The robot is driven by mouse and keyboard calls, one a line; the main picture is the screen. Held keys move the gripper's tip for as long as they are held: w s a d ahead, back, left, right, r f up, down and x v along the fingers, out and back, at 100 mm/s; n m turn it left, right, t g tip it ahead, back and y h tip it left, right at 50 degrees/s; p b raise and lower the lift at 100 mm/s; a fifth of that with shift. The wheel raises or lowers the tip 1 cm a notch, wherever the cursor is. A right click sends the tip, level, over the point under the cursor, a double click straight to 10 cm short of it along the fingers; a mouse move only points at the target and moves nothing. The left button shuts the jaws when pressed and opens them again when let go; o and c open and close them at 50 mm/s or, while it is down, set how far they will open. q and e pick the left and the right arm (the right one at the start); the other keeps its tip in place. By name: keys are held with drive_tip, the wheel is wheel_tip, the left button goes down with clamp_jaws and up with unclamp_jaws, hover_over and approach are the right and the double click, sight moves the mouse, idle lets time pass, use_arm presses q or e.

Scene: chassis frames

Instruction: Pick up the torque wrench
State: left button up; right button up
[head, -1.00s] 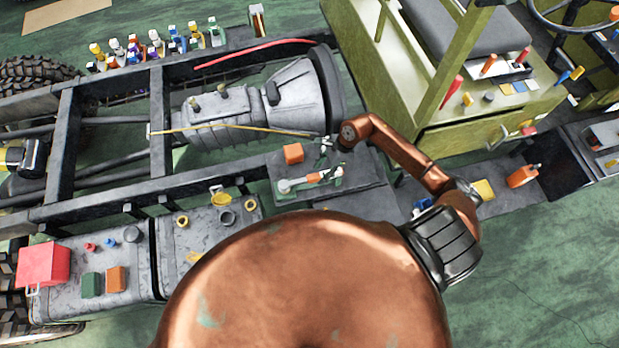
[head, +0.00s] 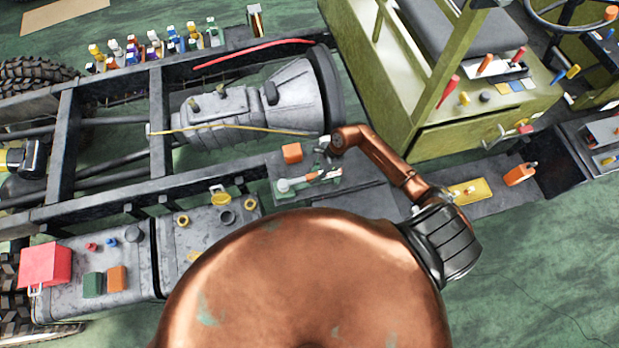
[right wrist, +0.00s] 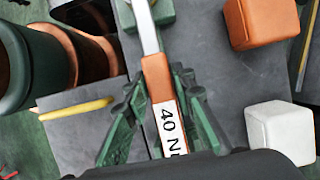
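The torque wrench (head: 311,177) lies on the dark grey deck beside the chassis rail, with a bright metal shaft and an orange handle. In the right wrist view its orange handle (right wrist: 157,78) has a white label reading "40 N", the rest hidden. The shaft passes over a green block (right wrist: 160,12). My right gripper (head: 325,165) is over the handle. In the right wrist view the green fingers of my right gripper (right wrist: 160,92) stand open on either side of the handle, with narrow gaps. My left gripper is not in view.
An orange cube (head: 292,153) and a white cube (right wrist: 280,131) are close to the wrench. The chassis rail (head: 130,208) and gearbox (head: 225,115) lie left of it. The olive cab (head: 470,120) stands right. A yellow plate (head: 470,191) lies further right.

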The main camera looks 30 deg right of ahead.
clamp_jaws()
drive_tip(key=shift+w+r, duration=0.1)
drive_tip(key=shift+r, duration=0.1)
idle(0.3)
